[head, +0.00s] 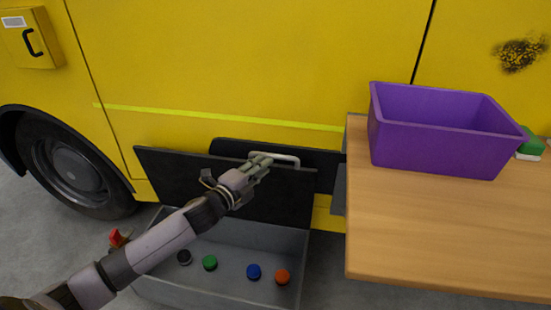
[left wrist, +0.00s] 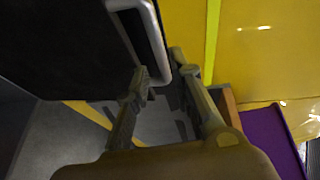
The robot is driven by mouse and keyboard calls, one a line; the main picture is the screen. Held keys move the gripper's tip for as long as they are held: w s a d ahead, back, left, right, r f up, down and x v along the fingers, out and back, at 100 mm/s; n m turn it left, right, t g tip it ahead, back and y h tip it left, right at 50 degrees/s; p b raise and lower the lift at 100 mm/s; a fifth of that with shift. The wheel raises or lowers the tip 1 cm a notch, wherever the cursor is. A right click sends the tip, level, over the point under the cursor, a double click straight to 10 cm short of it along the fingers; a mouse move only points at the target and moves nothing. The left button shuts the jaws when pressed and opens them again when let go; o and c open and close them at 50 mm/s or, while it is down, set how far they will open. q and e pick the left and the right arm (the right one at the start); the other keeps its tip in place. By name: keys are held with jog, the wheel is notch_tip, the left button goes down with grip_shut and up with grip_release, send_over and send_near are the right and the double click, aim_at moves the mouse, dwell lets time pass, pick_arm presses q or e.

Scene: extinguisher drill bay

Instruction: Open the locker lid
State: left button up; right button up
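The grey locker (head: 170,288) stands on the floor against the yellow vehicle. Its black lid (head: 185,172) is raised and stands steeply at the back, so the inside shows. The pale bar handle (head: 285,158) is at the lid's upper edge; it also shows in the left wrist view (left wrist: 156,40). My left gripper (head: 262,163) is at this handle, with its two fingers (left wrist: 160,76) on either side of the bar and appearing closed on it. The gripper hides part of the handle. My right gripper is not in view.
Black, green (head: 209,262), blue (head: 253,271) and orange (head: 282,276) round pieces lie in the locker. A wooden table (head: 440,235) with a purple bin (head: 440,150) and a green object (head: 531,146) stands at right. A red item (head: 116,238) is left of the locker.

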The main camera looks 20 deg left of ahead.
aim_at(276, 157)
pick_arm(q)
jog(key=w, duration=0.4)
jog(key=w+d, duration=0.1)
jog(key=w, duration=0.2)
jog(key=shift+d+f+b, duration=0.1)
jog(key=shift+f+b, duration=0.2)
jog(key=shift+b, duration=0.1)
grip_shut()
